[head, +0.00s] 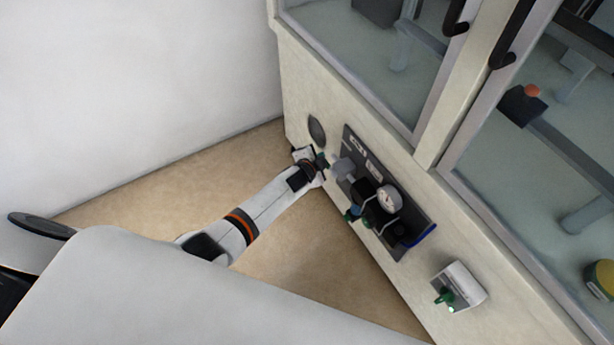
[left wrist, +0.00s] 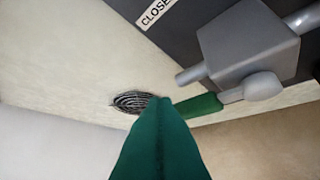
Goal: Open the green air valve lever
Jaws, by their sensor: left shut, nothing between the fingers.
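The valve is a grey block (left wrist: 255,50) with a lever that has a green grip (left wrist: 200,105) and a grey, rounded base. In the left wrist view the lever points left from below the block. In the head view the grey valve (head: 343,168) sits at the upper left end of the dark panel (head: 415,248), and I cannot make out its lever clearly. My left gripper (head: 322,163) is beside the valve. Its green fingers (left wrist: 160,103) are shut and empty, with their tips just left of the grip's end. I cannot tell whether they touch it. My right gripper is not in view.
The panel carries a round gauge (head: 389,198) and black fittings on the cream cabinet wall (head: 300,85). A round vent (head: 316,130) is near the gripper. A white box (head: 460,285) with a green knob sits lower right. Glass doors are above; the brown floor is clear.

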